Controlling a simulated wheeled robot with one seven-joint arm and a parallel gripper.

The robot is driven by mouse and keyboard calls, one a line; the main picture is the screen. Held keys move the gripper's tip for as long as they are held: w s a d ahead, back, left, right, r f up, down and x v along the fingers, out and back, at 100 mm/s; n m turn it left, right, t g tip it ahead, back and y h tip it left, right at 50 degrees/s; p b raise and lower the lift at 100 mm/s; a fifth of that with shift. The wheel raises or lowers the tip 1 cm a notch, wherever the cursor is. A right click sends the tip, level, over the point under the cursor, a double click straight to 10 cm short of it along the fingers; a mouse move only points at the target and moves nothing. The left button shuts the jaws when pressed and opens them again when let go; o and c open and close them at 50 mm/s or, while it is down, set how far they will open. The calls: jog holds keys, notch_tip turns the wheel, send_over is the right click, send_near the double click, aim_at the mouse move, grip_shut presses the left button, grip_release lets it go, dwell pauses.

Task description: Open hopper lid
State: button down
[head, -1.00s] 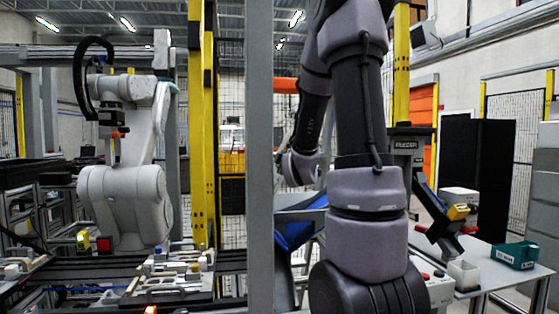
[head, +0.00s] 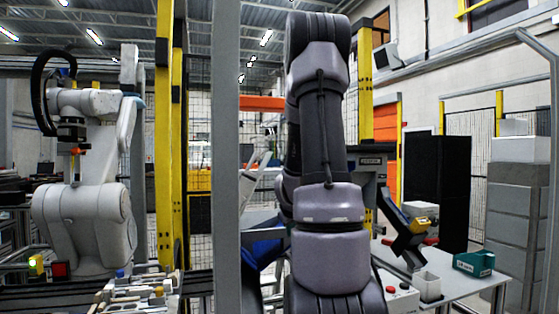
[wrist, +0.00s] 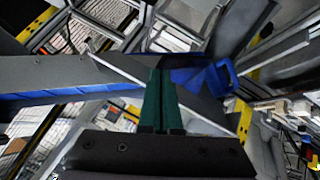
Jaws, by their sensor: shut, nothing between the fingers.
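My gripper (wrist: 161,103) shows in the wrist view with its two green fingers close together and nothing between them. Past the fingertips are blue hopper parts (wrist: 205,78) and a long grey panel with a blue underside (wrist: 60,80). A thin pale edge crosses diagonally behind the fingers. I cannot tell which panel is the lid, or whether the fingers touch anything. In the head view, part of the blue hopper (head: 262,250) shows left of my arm. My arm hides the rest of it, and my gripper is not visible there.
A grey post (head: 226,160) stands close in front, left of my arm. A white robot arm (head: 85,215) stands further left.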

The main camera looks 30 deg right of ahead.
jog(key=s+a+f+m+y, duration=0.3)
jog(key=a+m+y, duration=0.1)
jog(key=m+y, duration=0.45)
jog(key=d+r+m+t+y, duration=0.35)
jog(key=d+r+t, duration=0.25)
jog(key=r, duration=0.5)
jog(key=d+r+m+t+y, duration=0.2)
jog(key=d+r+m+t, duration=0.35)
jog(key=r, duration=0.55)
jog(key=w+a+r, duration=0.5)
jog(key=w+a, duration=0.2)
jog(key=w, duration=0.2)
jog(key=shift+w+a+r+t, duration=0.2)
jog(key=shift+w+t, duration=0.05)
jog(key=shift+t, duration=0.1)
